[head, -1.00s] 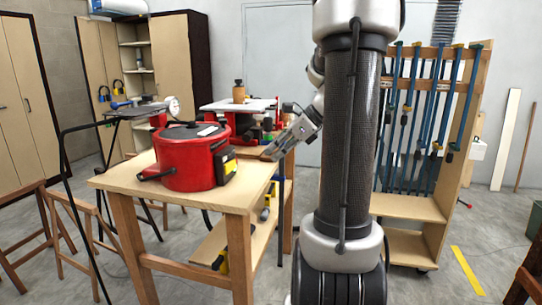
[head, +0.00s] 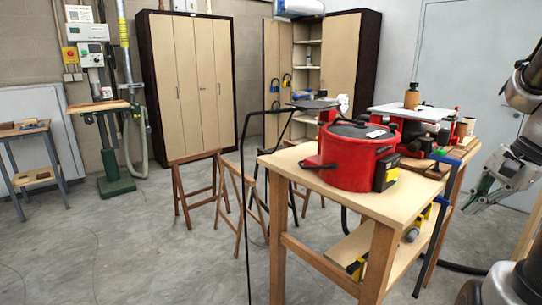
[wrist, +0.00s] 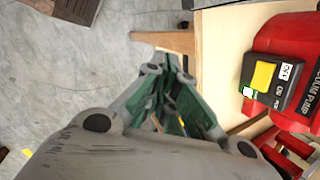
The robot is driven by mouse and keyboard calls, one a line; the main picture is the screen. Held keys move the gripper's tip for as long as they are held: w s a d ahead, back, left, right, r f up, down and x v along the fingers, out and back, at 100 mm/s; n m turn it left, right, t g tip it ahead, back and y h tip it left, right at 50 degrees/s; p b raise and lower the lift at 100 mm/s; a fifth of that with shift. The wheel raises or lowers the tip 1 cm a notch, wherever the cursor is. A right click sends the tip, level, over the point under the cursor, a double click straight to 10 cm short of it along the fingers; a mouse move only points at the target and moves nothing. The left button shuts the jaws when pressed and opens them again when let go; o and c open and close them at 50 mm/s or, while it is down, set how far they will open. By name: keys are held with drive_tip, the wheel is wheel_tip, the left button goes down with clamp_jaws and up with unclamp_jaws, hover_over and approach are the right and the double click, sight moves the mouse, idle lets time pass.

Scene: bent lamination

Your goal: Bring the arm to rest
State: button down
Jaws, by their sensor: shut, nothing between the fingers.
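My gripper (head: 472,203) hangs at the right side of the head view, just right of the wooden table (head: 285,162), its fingers pointing down and left. It is shut and holds nothing. In the wrist view my gripper (wrist: 172,68) has its green-lined fingers together in front of the table (wrist: 215,50). My arm's upper part is cut off by the right edge of the head view. The red vacuum pump pot (head: 345,160) stands on the table; its black and yellow switch box (wrist: 270,80) shows in the wrist view, right of the fingers.
A second bench with a white-topped machine (head: 410,112) stands behind the table. Wooden trestles (head: 240,195) stand left of it. A tall cabinet (head: 190,80) and a green drill press (head: 115,185) are at the back left. Grey floor (head: 120,250) is open at front left.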

drive_tip(key=s+a+r+n+t+h, duration=0.1)
drive_tip(key=s+a+r+n+h, duration=0.2)
drive_tip(key=n, duration=1.2)
drive_tip(key=s+a+r, duration=0.2)
drive_tip(key=s+a, duration=0.3)
drive_tip(key=a, duration=0.2)
drive_tip(key=shift+a+h, duration=0.25)
drive_tip(key=shift+h, duration=0.05)
